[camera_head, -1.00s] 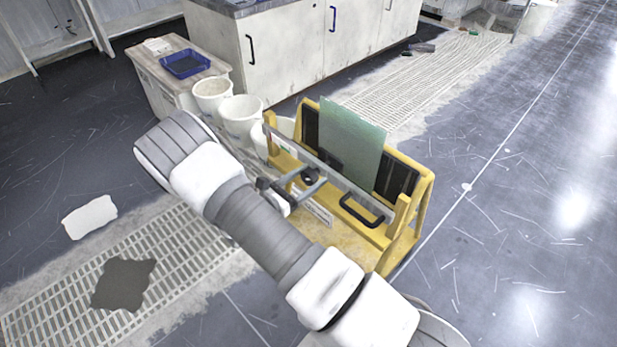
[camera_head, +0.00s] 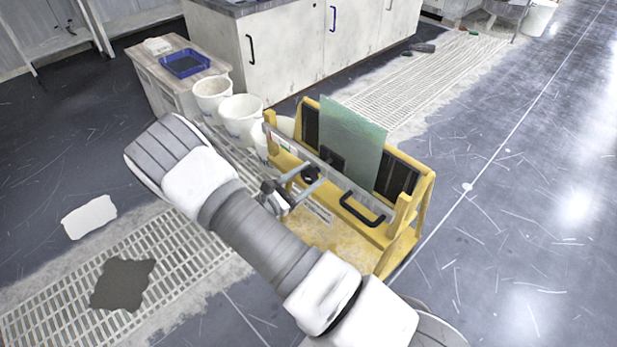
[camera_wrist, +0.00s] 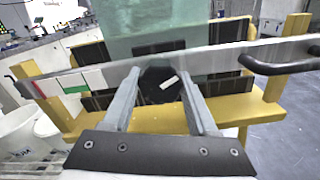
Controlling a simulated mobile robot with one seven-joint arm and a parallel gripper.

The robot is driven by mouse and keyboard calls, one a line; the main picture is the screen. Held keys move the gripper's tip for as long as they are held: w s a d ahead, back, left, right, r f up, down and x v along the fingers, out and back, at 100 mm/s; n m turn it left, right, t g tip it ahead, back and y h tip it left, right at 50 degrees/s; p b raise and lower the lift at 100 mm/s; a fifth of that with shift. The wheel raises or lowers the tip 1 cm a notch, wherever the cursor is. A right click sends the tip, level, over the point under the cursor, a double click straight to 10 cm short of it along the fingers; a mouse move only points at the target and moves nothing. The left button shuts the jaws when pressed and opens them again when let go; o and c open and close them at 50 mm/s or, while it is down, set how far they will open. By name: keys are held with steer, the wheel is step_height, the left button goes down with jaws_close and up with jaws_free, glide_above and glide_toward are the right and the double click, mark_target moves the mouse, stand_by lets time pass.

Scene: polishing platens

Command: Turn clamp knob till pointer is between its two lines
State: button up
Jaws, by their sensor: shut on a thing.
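The clamp knob is dark and round with a pale pointer mark; in the wrist view the knob (camera_wrist: 158,84) sits between my two grey fingers, and in the head view the knob (camera_head: 310,174) shows at the fingertips. My gripper (camera_head: 305,180) is shut on the knob; it also shows in the wrist view (camera_wrist: 160,90). The pale pointer mark is tilted, rising to the right. A metal bar (camera_wrist: 215,62) runs behind the knob, with green, white and red patches at its left. I cannot make out the two lines.
A yellow frame (camera_head: 425,205) holds an upright greenish glass panel (camera_head: 352,140). A black handle (camera_head: 362,208) is to the right of the knob. White buckets (camera_head: 240,115) stand at the left, near a small table with a blue tray (camera_head: 186,63). Open floor lies to the right.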

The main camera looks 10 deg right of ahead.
steer(key=m+b, duration=0.1)
steer(key=m, duration=0.5)
steer(key=shift+w+b, duration=0.1)
steer(key=shift+b, duration=0.2)
steer(key=shift+m, duration=0.4)
steer(key=o, duration=1.3)
steer(key=shift+o, duration=0.2)
steer(key=p+v, duration=0.3)
steer(key=v, duration=1.4)
steer(key=shift+a, duration=0.25)
